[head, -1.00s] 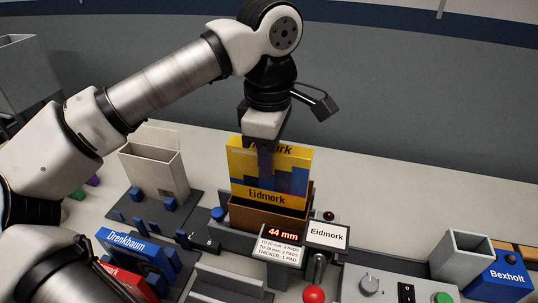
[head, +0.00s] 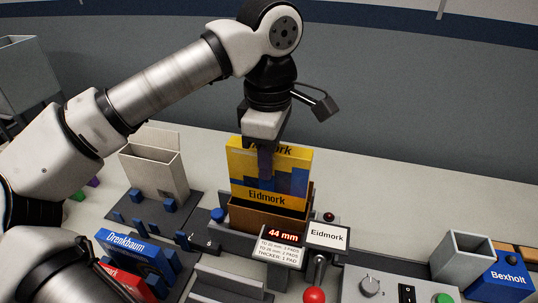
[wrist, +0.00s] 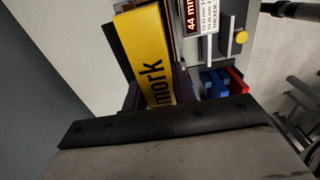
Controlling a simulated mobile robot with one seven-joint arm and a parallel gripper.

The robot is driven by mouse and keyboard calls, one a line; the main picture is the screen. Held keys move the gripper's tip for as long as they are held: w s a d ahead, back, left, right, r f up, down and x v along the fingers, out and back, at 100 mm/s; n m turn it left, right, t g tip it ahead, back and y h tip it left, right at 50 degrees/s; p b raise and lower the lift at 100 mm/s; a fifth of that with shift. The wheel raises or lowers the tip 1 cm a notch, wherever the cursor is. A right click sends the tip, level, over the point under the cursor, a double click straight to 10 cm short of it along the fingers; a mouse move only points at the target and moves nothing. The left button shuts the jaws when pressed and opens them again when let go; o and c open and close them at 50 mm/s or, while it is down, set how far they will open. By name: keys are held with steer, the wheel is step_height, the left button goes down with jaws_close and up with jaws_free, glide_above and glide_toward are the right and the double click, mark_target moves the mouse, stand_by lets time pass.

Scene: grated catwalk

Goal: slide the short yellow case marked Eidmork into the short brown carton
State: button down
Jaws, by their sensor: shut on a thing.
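The short yellow case marked Eidmork (head: 240,165) stands upright, its lower part inside the short brown carton (head: 262,217). Its upper part, with a blue stepped pattern, rises above the carton's rim. My gripper (head: 265,160) is shut on the case near its top, one dark finger across its front face. In the wrist view the case's yellow edge (wrist: 146,55) runs between the fingers, with part of its name showing. The carton's inside and the case's bottom edge are hidden.
A display reading 44 mm (head: 283,236) and an Eidmork sign (head: 327,235) stand before the carton. A pale open carton (head: 155,170) is to the left. A blue Drenkbaum case (head: 130,248) lies front left. A red-knobbed lever (head: 314,295) stands in front.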

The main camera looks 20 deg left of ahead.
mark_target(269, 184)
steer(key=shift+f, duration=0.1)
steer(key=shift+f+b, duration=2.85)
steer(key=shift+f, duration=0.45)
steer(key=shift+r, duration=0.1)
steer(key=c, duration=1)
jaws_free()
steer(key=shift+c, duration=0.2)
steer(key=shift+r, duration=0.1)
step_height(269, 184, up, 7)
steer(key=p, duration=0.5)
